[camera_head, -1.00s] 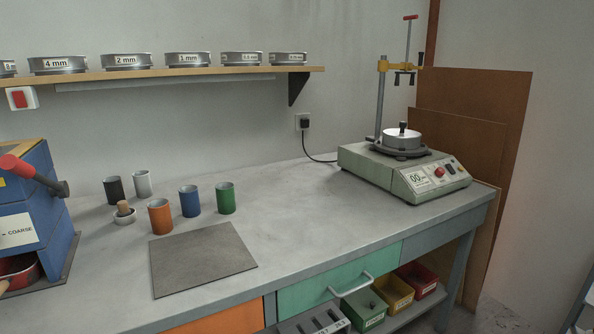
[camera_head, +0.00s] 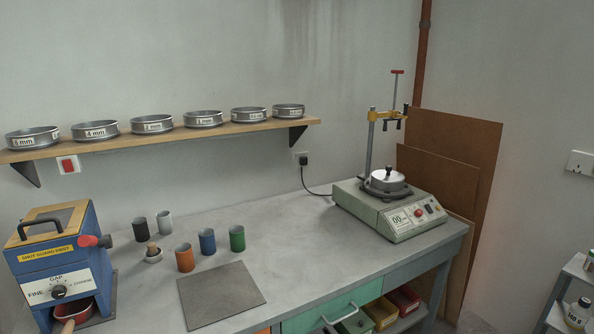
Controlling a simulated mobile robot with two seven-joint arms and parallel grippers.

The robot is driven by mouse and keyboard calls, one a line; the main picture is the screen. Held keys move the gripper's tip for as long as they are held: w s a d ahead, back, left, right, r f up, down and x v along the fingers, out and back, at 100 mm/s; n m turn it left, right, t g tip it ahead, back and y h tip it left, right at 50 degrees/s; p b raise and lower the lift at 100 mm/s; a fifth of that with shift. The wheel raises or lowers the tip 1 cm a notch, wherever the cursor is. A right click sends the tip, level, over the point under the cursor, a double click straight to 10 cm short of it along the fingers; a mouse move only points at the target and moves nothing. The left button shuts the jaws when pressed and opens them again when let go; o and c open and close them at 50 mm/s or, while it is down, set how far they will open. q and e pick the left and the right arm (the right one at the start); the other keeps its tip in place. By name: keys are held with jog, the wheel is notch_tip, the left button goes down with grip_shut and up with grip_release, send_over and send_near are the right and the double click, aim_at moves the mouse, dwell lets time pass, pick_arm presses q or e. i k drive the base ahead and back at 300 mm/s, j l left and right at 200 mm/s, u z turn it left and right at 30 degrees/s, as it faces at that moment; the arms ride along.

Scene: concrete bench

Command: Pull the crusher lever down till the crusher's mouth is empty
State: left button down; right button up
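The blue crusher (camera_head: 58,262) stands at the left end of the bench. Its lever (camera_head: 94,241) has a red grip and sticks out from the right side of the body, foreshortened toward me. Neither of my grippers is in view.
Several coloured cups, including an orange one (camera_head: 185,258), and a small mortar (camera_head: 153,254) stand right of the crusher. A grey mat (camera_head: 221,294) lies in front of them. A sieve shaker (camera_head: 397,208) stands at the right. A shelf (camera_head: 168,136) with sieves hangs above.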

aim_at(84, 240)
jog(key=i+j+u, duration=0.1)
jog(key=j, duration=0.25)
jog(key=i+j+u, duration=0.1)
jog(key=j, duration=0.3)
jog(key=i+j+u, duration=0.1)
jog(key=j, duration=0.25)
jog(key=i+j, duration=0.15)
jog(key=j, duration=0.2)
jog(key=i+j+u, duration=0.15)
jog(key=j, duration=0.2)
